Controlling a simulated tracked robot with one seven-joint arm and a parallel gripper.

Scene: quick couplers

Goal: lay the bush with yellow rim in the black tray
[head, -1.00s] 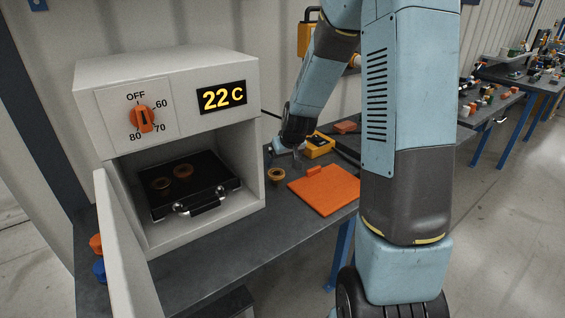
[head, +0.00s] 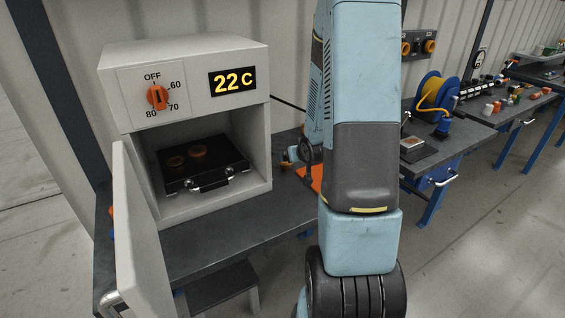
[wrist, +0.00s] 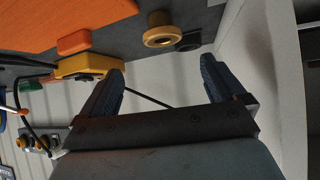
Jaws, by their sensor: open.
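A ring-shaped bush (wrist: 163,30) with a yellowish rim stands on the dark bench in the wrist view, in front of my open gripper (wrist: 162,67). The fingers are apart with nothing between them, and the bush lies beyond their tips. In the head view my arm hides most of this area. The black tray (head: 222,167) lies inside the open white oven, with two brownish ring-shaped bushes (head: 198,151) (head: 176,161) in it. Their rim colours are hard to tell.
The oven (head: 185,68) reads 22 C and its door (head: 140,235) hangs open at the left. An orange board (wrist: 95,18) and a yellow box (wrist: 90,66) lie near the bush. The oven's pale side wall stands close on the right in the wrist view.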

